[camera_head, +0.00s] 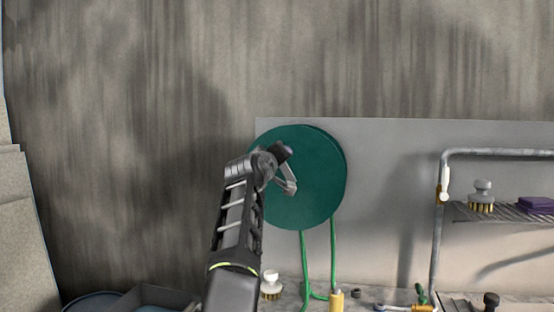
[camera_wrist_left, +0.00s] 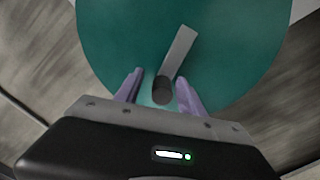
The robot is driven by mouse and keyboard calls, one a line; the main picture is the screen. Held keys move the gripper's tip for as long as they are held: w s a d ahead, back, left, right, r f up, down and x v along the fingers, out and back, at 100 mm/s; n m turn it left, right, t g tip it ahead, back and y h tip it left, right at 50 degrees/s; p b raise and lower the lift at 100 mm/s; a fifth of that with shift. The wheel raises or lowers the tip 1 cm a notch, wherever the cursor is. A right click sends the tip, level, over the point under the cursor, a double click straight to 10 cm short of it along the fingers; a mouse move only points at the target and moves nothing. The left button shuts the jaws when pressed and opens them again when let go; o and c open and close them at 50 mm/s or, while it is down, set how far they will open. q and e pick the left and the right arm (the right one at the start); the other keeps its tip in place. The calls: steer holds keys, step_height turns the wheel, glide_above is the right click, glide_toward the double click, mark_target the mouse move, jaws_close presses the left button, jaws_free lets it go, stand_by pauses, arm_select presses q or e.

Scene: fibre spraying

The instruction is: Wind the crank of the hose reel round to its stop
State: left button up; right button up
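The hose reel is a large green disc (camera_head: 318,178) upright against the grey panel, and it fills the top of the left wrist view (camera_wrist_left: 235,60). Its crank is a flat grey bar (camera_wrist_left: 181,50) with a dark round handle (camera_wrist_left: 162,91) at its end. In the head view, the bar shows at the disc's front (camera_head: 288,180). My left gripper (camera_head: 281,153) is in front of the disc at the crank. In the wrist view, its two purple fingers (camera_wrist_left: 160,77) stand apart on either side of the handle, with a gap at the left finger. My right gripper is not visible.
Green hoses (camera_head: 334,255) hang below the reel to the bench. A pipe frame (camera_head: 500,152) and wire shelf with a brush (camera_head: 482,196) and purple block (camera_head: 537,205) stand right. A yellow-capped bottle (camera_head: 336,300) and another brush (camera_head: 271,285) are below the reel.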

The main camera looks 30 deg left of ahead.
arm_select(q)
steer(key=shift+a, duration=0.15)
steer(key=shift+s, duration=0.1)
steer(key=shift+s+f+b, duration=0.1)
steer(key=shift+s+b, duration=0.3)
steer(key=shift+b, duration=0.2)
steer(key=b+v, duration=0.6)
steer(key=v, duration=0.1)
